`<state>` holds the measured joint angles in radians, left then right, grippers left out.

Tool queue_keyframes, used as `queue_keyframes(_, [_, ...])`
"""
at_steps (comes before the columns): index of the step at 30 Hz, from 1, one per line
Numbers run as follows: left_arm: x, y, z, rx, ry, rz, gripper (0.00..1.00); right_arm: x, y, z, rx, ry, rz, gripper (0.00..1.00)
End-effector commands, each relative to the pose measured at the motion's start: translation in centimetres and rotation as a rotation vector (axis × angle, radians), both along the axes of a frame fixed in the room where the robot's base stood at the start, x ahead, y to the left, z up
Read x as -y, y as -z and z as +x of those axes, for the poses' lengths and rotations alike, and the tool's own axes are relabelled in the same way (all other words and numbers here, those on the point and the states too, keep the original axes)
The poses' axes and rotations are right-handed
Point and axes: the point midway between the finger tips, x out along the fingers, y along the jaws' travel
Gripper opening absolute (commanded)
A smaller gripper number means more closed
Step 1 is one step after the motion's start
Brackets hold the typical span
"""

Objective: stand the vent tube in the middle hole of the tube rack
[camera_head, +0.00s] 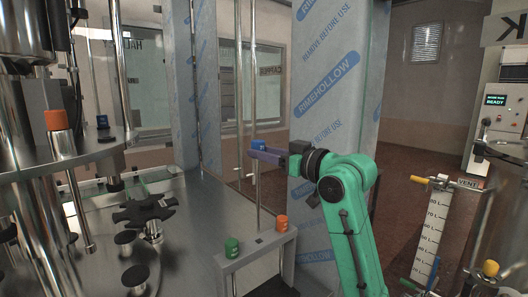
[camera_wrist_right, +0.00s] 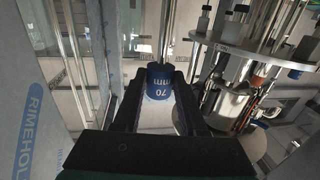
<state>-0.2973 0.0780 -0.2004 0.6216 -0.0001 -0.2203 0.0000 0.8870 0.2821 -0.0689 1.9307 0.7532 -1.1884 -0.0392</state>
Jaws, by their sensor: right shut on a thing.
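My right gripper (camera_head: 262,152) is shut on a blue-capped tube, which I take to be the vent tube (camera_head: 260,145). In the right wrist view its blue cap (camera_wrist_right: 160,82), marked 70 mm, sits between the fingers (camera_wrist_right: 158,88). The thin metal tube hangs roughly upright below the cap. The grey tube rack (camera_head: 242,258) stands below it, with a green cap (camera_head: 232,246) at its left and an orange cap (camera_head: 281,223) at its right. A dark spot between them looks like the middle hole. The tube's lower end seems above the rack; the gap is unclear. My left gripper is out of view.
The steel filling machine (camera_head: 75,165) with an orange-capped tube (camera_head: 57,120) fills the left. A film-wrapped post (camera_head: 330,60) rises behind my right arm. A marked gauge panel (camera_head: 432,235) stands at the right.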

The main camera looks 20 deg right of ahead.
Motion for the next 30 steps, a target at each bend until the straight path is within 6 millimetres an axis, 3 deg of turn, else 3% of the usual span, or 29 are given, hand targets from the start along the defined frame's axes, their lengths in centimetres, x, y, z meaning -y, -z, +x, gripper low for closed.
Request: queue_keyframes(30, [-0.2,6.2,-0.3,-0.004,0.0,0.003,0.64,0.0,8.0,0.0,0.0,-0.001,0.0,0.0])
